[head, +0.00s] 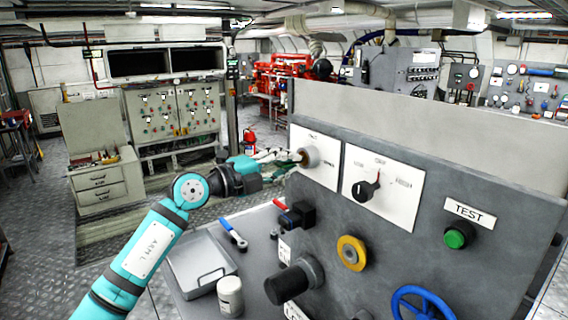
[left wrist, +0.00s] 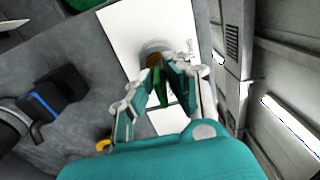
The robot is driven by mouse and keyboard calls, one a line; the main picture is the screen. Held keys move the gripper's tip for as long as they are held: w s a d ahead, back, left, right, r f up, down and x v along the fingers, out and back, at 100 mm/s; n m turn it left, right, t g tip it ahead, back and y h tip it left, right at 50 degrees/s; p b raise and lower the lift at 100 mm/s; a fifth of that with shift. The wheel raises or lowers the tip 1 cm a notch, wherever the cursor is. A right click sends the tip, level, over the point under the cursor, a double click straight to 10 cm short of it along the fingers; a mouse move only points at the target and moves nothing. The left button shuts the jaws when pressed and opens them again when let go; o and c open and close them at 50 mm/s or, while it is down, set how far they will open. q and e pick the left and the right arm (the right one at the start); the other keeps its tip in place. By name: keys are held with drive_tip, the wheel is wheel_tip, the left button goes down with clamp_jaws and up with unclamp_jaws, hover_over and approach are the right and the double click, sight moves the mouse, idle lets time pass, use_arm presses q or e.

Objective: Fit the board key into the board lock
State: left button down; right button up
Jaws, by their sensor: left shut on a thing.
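The board lock (head: 310,157) is a round grey cylinder on a white plate at the upper left of the grey panel. It also shows in the left wrist view (left wrist: 155,47), partly covered by the fingers. My left gripper (head: 289,156) reaches it from the left, with its fingertips at or very near the lock's face. In the left wrist view the fingers (left wrist: 160,75) are shut on a small brown and green thing, which looks like the board key (left wrist: 154,63). Its tip is hidden against the lock, so I cannot tell whether it is inside. My right gripper is out of view.
The panel (head: 400,230) also bears a black rotary switch (head: 367,188), a green button (head: 458,236), a yellow ring (head: 351,253), a blue handwheel (head: 422,304) and a protruding black knob (head: 288,284). A tray (head: 192,262), white jar (head: 229,297) and blue-handled tool (head: 233,234) lie below.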

use_arm(q)
drive_tip(key=c, duration=1.2)
unclamp_jaws()
